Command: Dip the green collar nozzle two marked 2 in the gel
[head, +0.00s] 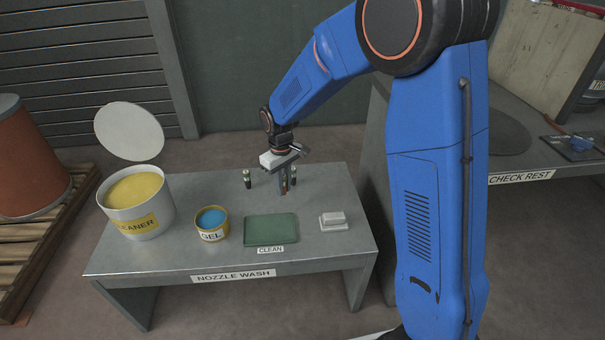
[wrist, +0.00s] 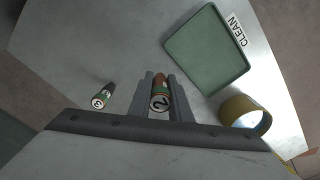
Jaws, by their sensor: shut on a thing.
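The nozzle marked 2 (wrist: 159,101), with a green collar band and a copper-coloured end, sits between the fingers of my gripper (wrist: 162,96) in the wrist view. My gripper (head: 284,186) is shut on it and points down over the back of the wash table in the head view. I cannot tell whether the nozzle touches the table. The gel tub (head: 211,235), yellow-banded with blue gel (head: 211,217), stands open at front left of my gripper.
A green tray marked CLEAN (head: 271,229) lies right of the gel tub. A nozzle marked 3 (wrist: 102,96) and a dark nozzle (head: 247,179) stand near my gripper. A cleaner bucket (head: 138,215) with yellow contents is far left. A pale block (head: 333,222) is at right.

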